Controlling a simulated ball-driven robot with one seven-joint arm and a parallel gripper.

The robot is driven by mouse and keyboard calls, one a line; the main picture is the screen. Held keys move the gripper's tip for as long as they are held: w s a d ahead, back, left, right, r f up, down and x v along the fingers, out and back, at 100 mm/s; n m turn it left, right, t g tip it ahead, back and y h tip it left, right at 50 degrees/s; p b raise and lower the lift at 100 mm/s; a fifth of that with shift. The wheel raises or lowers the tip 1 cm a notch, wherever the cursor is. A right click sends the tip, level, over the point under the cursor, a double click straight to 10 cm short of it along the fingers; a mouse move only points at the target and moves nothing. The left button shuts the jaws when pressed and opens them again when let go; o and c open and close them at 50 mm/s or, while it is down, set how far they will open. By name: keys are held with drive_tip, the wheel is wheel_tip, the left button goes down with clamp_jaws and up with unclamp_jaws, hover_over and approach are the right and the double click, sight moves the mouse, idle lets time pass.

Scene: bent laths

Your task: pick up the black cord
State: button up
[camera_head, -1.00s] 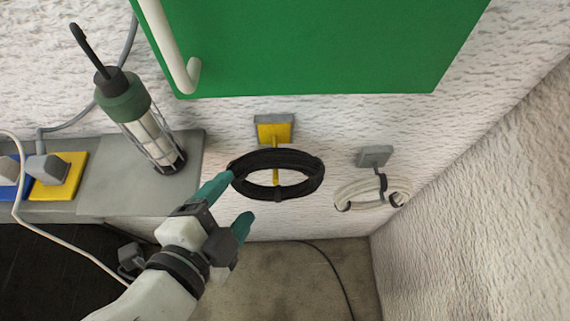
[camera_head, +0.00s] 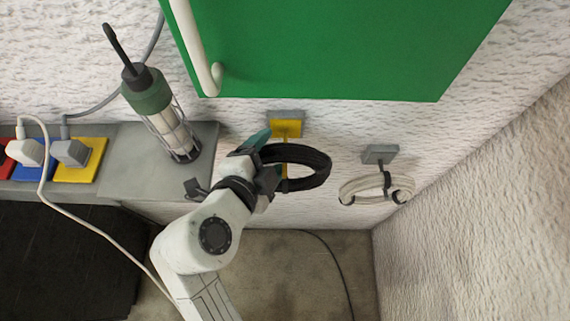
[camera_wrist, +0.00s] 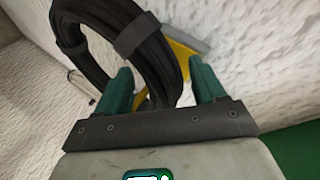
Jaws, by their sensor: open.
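The black cord (camera_head: 318,163) is a round coil hanging on a yellow hook plate (camera_head: 287,128) on the white wall. My gripper (camera_head: 268,155) is at the left side of the coil in the head view. In the wrist view the cord (camera_wrist: 160,62) passes between the two green fingers of my gripper (camera_wrist: 160,92), which stand apart on either side of it. A dark band wraps the coil there. I cannot tell whether either finger touches the cord. Part of the coil's left side is hidden behind my gripper in the head view.
A white cord coil (camera_head: 362,190) hangs from a grey hook (camera_head: 380,154) to the right. A green cabinet (camera_head: 340,50) with a white handle (camera_head: 195,45) is above. A lamp (camera_head: 160,110) stands on a grey ledge (camera_head: 130,180) at left. A rough wall closes the right side.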

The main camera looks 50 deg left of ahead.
drive_tip(key=shift+c, duration=0.3)
clamp_jaws()
idle(0.4)
idle(0.3)
